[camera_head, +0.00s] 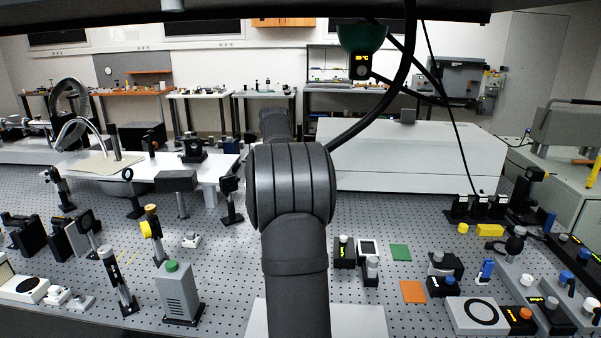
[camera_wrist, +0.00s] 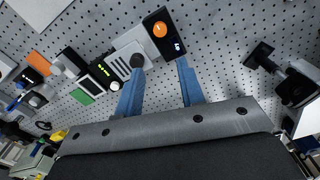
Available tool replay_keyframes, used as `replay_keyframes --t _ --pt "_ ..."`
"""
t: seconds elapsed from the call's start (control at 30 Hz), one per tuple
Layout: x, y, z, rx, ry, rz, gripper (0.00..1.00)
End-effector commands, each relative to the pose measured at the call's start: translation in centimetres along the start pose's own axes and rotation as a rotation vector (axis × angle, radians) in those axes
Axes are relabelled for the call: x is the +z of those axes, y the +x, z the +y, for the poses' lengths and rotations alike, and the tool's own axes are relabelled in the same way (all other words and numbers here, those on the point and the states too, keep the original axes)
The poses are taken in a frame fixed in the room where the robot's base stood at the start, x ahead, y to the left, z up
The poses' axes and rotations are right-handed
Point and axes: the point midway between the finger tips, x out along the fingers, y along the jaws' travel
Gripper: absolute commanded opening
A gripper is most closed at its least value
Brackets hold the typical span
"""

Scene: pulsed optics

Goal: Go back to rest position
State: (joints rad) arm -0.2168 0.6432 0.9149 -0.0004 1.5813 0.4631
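My gripper (camera_wrist: 161,67) shows in the wrist view as two blue fingers, spread apart with bare perforated table between them. It is open and empty. The fingertips point toward a black module with an orange knob and a small blue display (camera_wrist: 165,33); I cannot tell the height above it. In the head view my own arm stands up in the middle of the picture and the gripper is hidden behind it or out of sight.
The perforated optical table (camera_head: 225,262) carries many mounts. A grey box with a green button (camera_head: 178,290) stands left of my arm. Small modules, a green square (camera_head: 400,252) and an orange square (camera_head: 413,292) lie right. A black cable (camera_head: 385,100) hangs overhead.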

Motion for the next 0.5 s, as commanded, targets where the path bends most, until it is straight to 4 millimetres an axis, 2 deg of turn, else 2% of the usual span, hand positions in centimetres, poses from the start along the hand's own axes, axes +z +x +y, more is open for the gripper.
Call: replay_keyframes --t 0.5 --pt "0.1 9.8 0.0 0.002 0.000 -0.005 0.35"
